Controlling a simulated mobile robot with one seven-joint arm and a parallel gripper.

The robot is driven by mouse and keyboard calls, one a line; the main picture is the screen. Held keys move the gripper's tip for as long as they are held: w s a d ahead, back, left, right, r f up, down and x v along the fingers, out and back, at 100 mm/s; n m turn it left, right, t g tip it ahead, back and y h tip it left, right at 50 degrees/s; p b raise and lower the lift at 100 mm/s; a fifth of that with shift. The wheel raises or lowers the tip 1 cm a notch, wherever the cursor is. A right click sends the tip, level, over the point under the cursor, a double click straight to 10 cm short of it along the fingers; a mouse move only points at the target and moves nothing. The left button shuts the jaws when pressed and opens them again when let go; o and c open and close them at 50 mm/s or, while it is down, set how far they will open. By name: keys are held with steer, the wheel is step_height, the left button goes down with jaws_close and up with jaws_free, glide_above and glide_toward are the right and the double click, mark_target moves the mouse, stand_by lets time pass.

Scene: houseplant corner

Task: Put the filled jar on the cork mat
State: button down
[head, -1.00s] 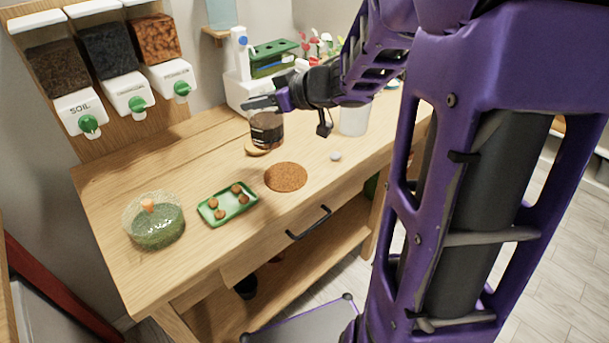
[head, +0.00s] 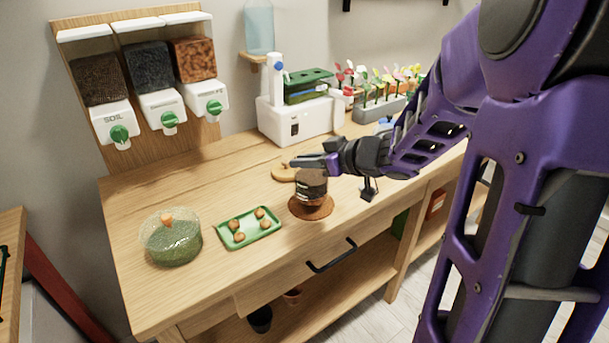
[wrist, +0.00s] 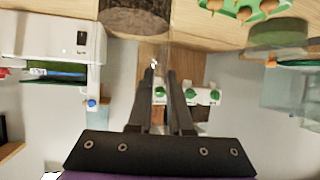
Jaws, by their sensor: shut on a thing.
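The filled jar (head: 312,188) is clear glass with dark brown layers inside. It stands upright over the round brown cork mat (head: 326,211), whose rim shows around the jar's lower end. I cannot tell whether the jar's base touches the mat. My gripper (head: 303,162) is shut on the jar near its top, reaching in from the right.
A round wooden lid (head: 284,174) lies just behind the mat. A green tray (head: 250,238) with several brown balls and a glass bowl of green material (head: 172,242) stand to the left. A white machine (head: 298,120) and dispensers (head: 160,105) stand behind. The front bench strip is clear.

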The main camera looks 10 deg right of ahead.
steer(key=shift+f, duration=1)
steer(key=c, duration=0.8)
jaws_free()
steer(key=shift+c, duration=0.2)
steer(key=p+v, duration=0.3)
steer(key=v, duration=0.9)
steer(key=shift+p, duration=0.4)
